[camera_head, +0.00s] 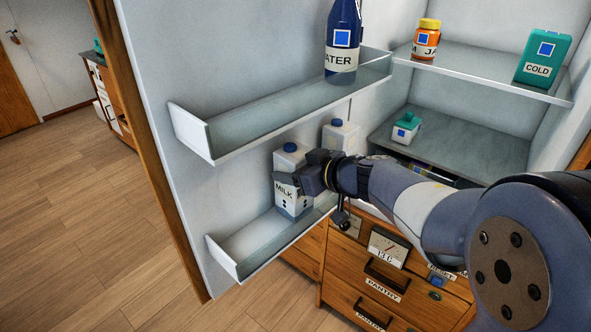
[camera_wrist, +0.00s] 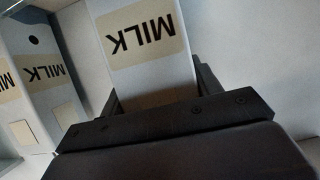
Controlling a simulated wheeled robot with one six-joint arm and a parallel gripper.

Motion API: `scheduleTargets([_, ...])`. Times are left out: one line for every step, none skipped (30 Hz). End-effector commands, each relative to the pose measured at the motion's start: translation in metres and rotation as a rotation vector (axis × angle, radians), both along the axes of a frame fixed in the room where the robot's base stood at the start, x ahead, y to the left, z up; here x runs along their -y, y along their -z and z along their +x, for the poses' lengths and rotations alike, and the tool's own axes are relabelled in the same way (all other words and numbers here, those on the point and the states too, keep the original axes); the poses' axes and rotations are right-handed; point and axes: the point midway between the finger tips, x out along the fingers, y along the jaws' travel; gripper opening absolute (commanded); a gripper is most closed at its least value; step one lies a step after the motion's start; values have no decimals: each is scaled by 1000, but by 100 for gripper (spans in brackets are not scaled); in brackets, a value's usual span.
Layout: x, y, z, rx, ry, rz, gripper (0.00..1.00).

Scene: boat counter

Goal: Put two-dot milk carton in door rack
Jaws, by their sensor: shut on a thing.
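My gripper (camera_head: 305,180) is shut on a white milk carton (camera_head: 288,165) with a blue cap and a MILK label; small dark dots show low on it. The carton is roughly upright at the lower door rack (camera_head: 250,241), toward its right part. I cannot tell whether its base touches the rack floor. In the wrist view the held carton (camera_wrist: 150,75) stands between the fingers, its label upside down and its dots not visible. A second blue-capped carton (camera_head: 341,134) stands behind, partly hidden by my gripper. In the wrist view, a carton with one visible dot (camera_wrist: 48,75) is at the left.
The upper door rack (camera_head: 235,125) holds a blue water bottle (camera_head: 342,50) at its right end. The fridge shelves hold an orange jar (camera_head: 426,40), a green COLD box (camera_head: 543,58) and a small green-lidded container (camera_head: 406,128). Pantry drawers (camera_head: 375,285) are below. The lower rack's left part is clear.

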Motion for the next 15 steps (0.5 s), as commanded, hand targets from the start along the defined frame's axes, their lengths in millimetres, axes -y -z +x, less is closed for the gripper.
scheduleTargets([0, -2, 0, 4, 1, 2, 10])
scheduleTargets([0, -2, 0, 3, 0, 2, 10])
scheduleTargets([0, -1, 0, 3, 0, 3, 10])
scheduleTargets([0, 0, 0, 3, 0, 3, 10])
scheduleTargets([0, 1, 0, 2, 0, 4, 10])
scheduleTargets([0, 2, 0, 3, 0, 3, 10])
scheduleTargets([0, 3, 0, -1, 0, 1, 62])
scheduleTargets([0, 3, 0, -1, 0, 1, 65])
scheduleTargets([0, 3, 0, -1, 0, 1, 68])
scheduleTargets([0, 3, 0, -1, 0, 1, 70])
scheduleTargets([0, 3, 0, -1, 0, 1, 73])
scheduleTargets([0, 3, 0, 0, 0, 0, 76])
scheduleTargets([0, 3, 0, 0, 0, 0, 79])
scheduleTargets([0, 3, 0, 0, 0, 0, 81])
scheduleTargets([0, 3, 0, 0, 0, 0, 82])
